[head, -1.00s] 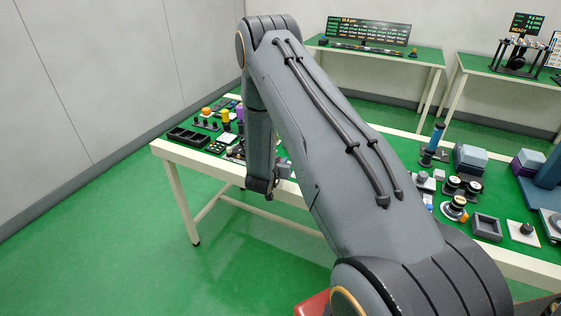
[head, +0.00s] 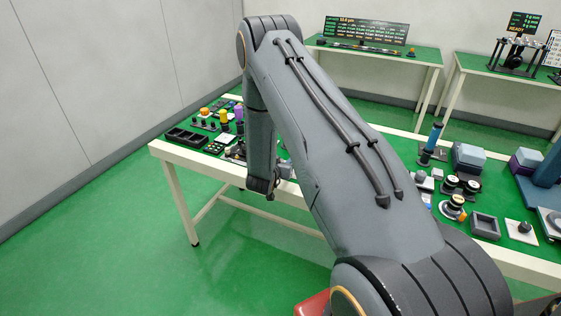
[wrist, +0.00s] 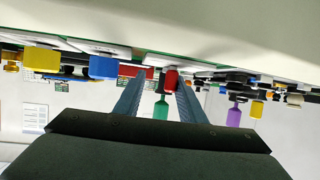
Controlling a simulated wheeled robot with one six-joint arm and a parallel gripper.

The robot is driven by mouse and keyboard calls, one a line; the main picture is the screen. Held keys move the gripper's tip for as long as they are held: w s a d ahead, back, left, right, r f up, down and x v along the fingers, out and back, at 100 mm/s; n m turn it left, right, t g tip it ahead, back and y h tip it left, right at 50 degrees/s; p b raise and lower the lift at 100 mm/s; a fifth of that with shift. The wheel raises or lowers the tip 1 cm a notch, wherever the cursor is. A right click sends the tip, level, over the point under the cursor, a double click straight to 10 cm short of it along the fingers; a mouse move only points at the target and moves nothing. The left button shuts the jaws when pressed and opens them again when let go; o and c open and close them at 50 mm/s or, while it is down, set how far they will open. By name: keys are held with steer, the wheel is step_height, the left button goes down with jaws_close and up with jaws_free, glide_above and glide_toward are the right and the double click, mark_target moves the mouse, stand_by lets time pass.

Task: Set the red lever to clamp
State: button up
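A red knob (wrist: 171,79) hangs near the centre of the wrist view, where the scene appears upside down. It looks like the red lever's grip; the rest of the lever and its setting cannot be made out. My gripper (wrist: 163,80) is open, its two fingers apart and pointing toward the red knob. The knob shows between the fingertips, close to the right one; I cannot tell whether they touch. In the head view my arm hides the gripper and the red lever.
A green knob (wrist: 161,109) shows between the fingers. Blue (wrist: 103,67) and yellow (wrist: 42,58) blocks lie left, a purple knob (wrist: 234,117) right. The crowded workbench (head: 169,158) also carries a black tray (head: 186,137).

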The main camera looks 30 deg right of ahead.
steer(key=shift+w+a, duration=0.15)
steer(key=shift+a, duration=0.15)
steer(key=shift+s+a+r, duration=0.15)
steer(key=shift+s+a, duration=0.05)
steer(key=shift+a, duration=0.05)
steer(key=shift+b+v, duration=1.1)
steer(key=shift+v, duration=2.45)
